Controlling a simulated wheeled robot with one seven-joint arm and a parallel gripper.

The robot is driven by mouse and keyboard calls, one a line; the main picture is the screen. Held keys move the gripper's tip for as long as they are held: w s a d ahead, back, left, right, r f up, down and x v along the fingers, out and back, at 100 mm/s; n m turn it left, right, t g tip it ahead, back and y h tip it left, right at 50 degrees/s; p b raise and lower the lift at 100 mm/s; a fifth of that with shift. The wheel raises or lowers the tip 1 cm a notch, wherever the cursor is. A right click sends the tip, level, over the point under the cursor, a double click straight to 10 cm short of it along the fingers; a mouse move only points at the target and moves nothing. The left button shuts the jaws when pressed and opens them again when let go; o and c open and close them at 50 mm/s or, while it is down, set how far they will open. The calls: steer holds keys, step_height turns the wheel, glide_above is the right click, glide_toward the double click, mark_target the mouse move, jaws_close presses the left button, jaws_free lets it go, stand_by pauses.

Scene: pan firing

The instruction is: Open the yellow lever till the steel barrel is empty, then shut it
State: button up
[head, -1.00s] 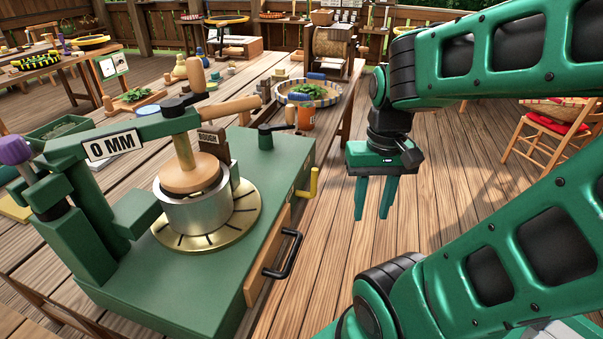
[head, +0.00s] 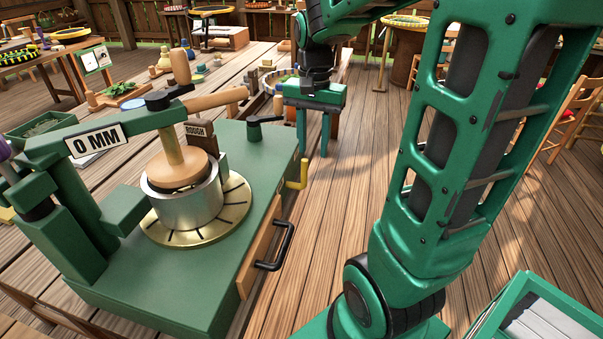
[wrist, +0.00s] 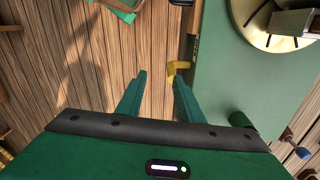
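The yellow lever (head: 301,176) is a small upturned handle on the right side of the green press bench (head: 110,278). It also shows in the wrist view (wrist: 178,69), close to the tip of the right finger. The steel barrel (head: 187,210) stands on a round brass dial (head: 240,205), and a wooden plunger (head: 183,166) sits in its top, hiding what is inside. My gripper (head: 313,150) is open and empty, fingers pointing down, above and slightly right of the lever. In the wrist view its fingertips (wrist: 160,76) are apart, and no contact with the lever shows.
A drawer with a black handle (head: 275,247) projects from the bench's right side, in front of the lever.

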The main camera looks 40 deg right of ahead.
mark_target(304, 173)
steer(key=w, duration=0.2)
steer(key=shift+w+a+f+m, duration=0.1)
steer(key=shift+w+m, duration=0.25)
steer(key=shift+m, duration=0.05)
steer(key=shift+w+f, duration=0.15)
steer(key=shift+f, duration=0.05)
step_height(304, 173, down, 10)
steer(key=shift+f, duration=0.15)
jaws_close()
